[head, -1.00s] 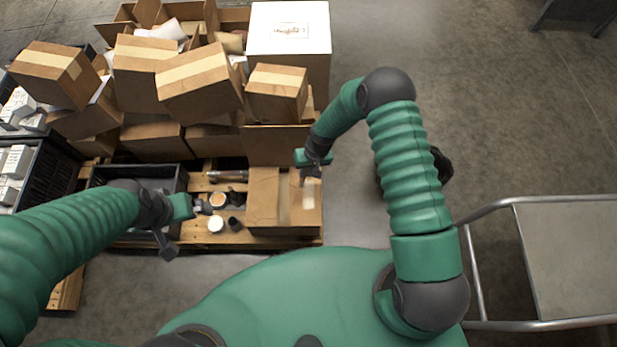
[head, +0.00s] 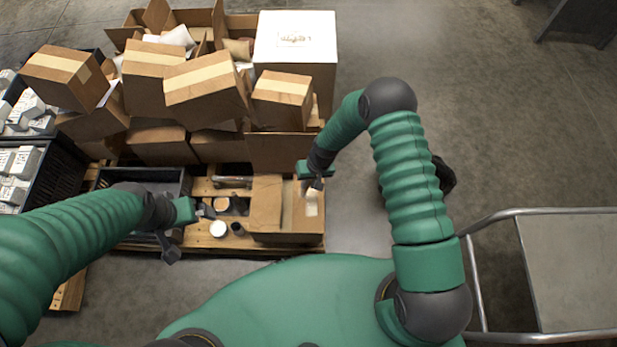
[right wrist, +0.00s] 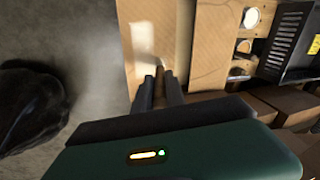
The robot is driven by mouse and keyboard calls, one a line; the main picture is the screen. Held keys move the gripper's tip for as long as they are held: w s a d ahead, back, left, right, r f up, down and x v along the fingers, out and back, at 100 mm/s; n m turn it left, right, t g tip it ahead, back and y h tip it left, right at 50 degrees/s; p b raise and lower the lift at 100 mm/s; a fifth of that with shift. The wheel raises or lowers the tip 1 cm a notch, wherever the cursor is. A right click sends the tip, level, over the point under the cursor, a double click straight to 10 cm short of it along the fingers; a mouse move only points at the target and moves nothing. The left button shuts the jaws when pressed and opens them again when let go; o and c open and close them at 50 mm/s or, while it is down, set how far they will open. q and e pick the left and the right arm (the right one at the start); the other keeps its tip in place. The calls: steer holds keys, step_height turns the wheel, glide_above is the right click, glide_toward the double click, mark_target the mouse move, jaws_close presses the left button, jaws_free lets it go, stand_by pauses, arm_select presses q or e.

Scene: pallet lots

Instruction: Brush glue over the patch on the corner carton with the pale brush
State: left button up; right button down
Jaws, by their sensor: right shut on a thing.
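The corner carton (head: 268,212) is an open-topped or flapped brown box at the pallet's front right corner. A pale patch (head: 311,204) shows on its right part; it also shows in the right wrist view (right wrist: 146,62). My right gripper (head: 317,184) is just behind the patch, over the carton. In the right wrist view it is shut on a thin brown handle (right wrist: 159,76), which I take for the brush; its tip is hard to make out, and I cannot tell whether it touches the patch. My left gripper (head: 203,211) hangs beside small jars; its jaws are unclear.
A white-topped jar (head: 218,229) and a dark cup (head: 237,229) stand left of the carton. Stacked cartons (head: 205,85) and a large white box (head: 296,45) rise behind. A dark crate (head: 140,178) is left.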

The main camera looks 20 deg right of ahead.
steer(key=shift+w, duration=0.1)
steer(key=shift+w+d+b, duration=0.2)
steer(key=shift+w+b, duration=0.1)
steer(key=shift+w, duration=0.25)
steer(key=shift+w+d+b, duration=0.15)
steer(key=shift+w+b, duration=0.1)
steer(key=shift+w, duration=0.3)
steer(key=shift+r, duration=0.1)
steer(key=shift+s+a+p, duration=0.25)
steer(key=shift+s+p, duration=0.35)
steer(key=shift+s, duration=0.2)
steer(key=shift+s+a, duration=0.1)
steer(key=shift+s, duration=0.3)
